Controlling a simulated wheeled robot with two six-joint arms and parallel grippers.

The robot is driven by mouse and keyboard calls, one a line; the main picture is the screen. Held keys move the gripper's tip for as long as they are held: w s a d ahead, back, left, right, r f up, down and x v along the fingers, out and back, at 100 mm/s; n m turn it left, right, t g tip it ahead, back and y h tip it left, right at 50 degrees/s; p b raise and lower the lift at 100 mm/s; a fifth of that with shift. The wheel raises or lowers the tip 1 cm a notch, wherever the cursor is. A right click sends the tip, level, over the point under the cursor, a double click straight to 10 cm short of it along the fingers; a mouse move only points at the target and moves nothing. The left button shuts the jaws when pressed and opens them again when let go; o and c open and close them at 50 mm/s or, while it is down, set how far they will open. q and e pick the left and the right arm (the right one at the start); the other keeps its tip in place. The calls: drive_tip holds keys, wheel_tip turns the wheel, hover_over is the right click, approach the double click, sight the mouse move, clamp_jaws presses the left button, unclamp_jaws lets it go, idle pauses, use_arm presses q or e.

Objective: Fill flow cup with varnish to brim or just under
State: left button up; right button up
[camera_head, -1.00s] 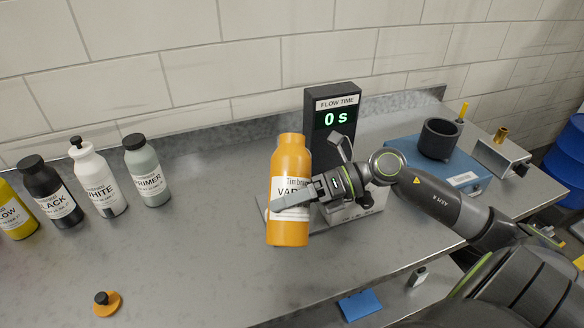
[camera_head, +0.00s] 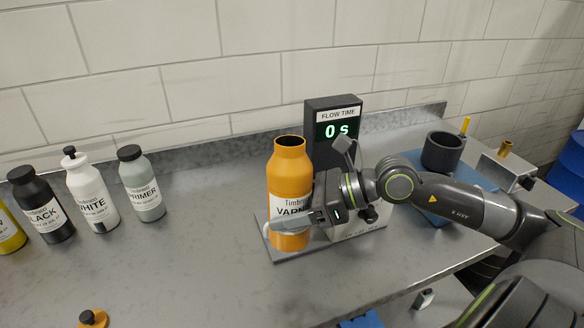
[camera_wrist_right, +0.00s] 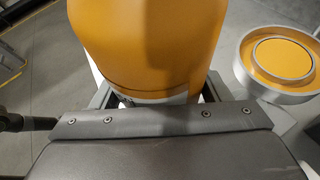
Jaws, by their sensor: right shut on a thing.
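The orange varnish bottle (camera_head: 290,170) stands about upright in the head view, its dark mouth open at the top. My right gripper (camera_head: 308,216) is shut around its lower body, one finger across the label. The bottle also fills the middle of the right wrist view (camera_wrist_right: 150,40). At the right of that view is the round flow cup (camera_wrist_right: 276,62), with a grey rim and orange varnish showing inside; the exact level against the brim is hard to tell. In the head view the cup is hidden behind my gripper and the bottle. My left gripper is out of view.
A black flow-time display (camera_head: 335,127) reading 0 s stands behind. Black (camera_head: 41,205), white (camera_head: 92,190) and grey primer (camera_head: 142,184) bottles stand left. An orange cap (camera_head: 93,318) lies at the front left. A dark cylinder (camera_head: 442,151) stands right. The bench between is clear.

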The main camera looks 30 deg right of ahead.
sight(288, 167)
drive_tip(key=shift+n+t, duration=0.3)
drive_tip(key=shift+n, duration=0.1)
wheel_tip(288, 167, up, 4)
drive_tip(key=shift+w+r+p, duration=0.1)
drive_tip(key=shift+p, duration=0.85)
wheel_tip(288, 167, up, 5)
drive_tip(key=p, duration=0.4)
drive_tip(key=shift+f, duration=0.25)
drive_tip(key=s+a+f, duration=0.1)
drive_tip(key=a+f, duration=0.2)
drive_tip(key=f, duration=0.2)
drive_tip(key=s+a+f+n+g, duration=0.1)
drive_tip(key=a+f, duration=0.2)
drive_tip(key=f, duration=0.3)
drive_tip(key=shift+s+y, duration=0.15)
drive_tip(key=shift+y, duration=0.15)
